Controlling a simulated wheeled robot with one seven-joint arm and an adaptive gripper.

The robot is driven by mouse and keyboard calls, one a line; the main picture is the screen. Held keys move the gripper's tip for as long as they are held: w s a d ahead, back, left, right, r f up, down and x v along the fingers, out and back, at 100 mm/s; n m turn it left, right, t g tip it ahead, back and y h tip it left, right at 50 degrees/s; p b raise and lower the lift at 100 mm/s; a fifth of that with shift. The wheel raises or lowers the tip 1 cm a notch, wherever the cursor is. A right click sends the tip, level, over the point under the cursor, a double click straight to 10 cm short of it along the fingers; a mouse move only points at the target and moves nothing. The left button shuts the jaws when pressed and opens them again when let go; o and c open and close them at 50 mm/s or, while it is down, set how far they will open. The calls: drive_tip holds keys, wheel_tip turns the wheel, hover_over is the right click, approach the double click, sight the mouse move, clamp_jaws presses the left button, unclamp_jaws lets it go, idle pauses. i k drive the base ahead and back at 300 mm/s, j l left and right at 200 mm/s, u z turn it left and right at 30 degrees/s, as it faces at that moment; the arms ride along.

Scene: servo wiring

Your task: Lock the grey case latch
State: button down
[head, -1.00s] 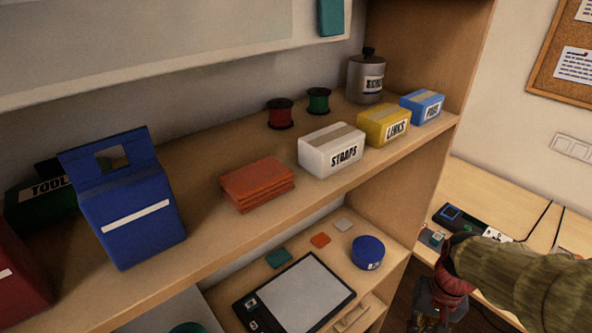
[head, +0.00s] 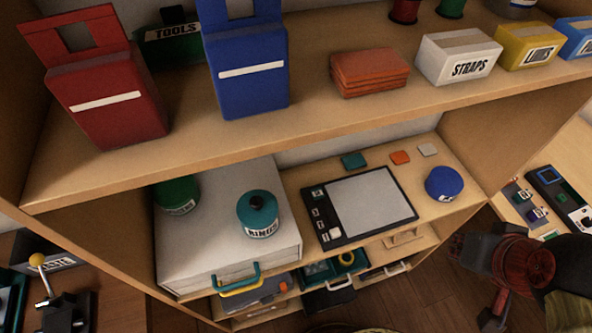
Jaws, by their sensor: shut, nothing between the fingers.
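A large pale grey case (head: 190,240) lies flat on the lower shelf, left of centre. A green can (head: 177,194) and a teal can labelled RINGS (head: 258,214) stand on the case. My gripper (head: 488,320) is at the lower right, dark and partly cut off by the frame. It is shut and empty, well right of the case and apart from it.
A black-framed tablet (head: 372,204) and a blue round tin (head: 444,183) lie right of the case. Drawers with handles (head: 396,268) are below. The upper shelf (head: 330,120) overhangs the back. Floor (head: 440,290) shows between shelf and arm.

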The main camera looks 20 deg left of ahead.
sight(282, 286)
drive_tip(key=u, duration=1.8)
drive_tip(key=k+l+u, duration=0.1)
drive_tip(key=k+l, duration=0.15)
drive_tip(key=k, duration=0.1)
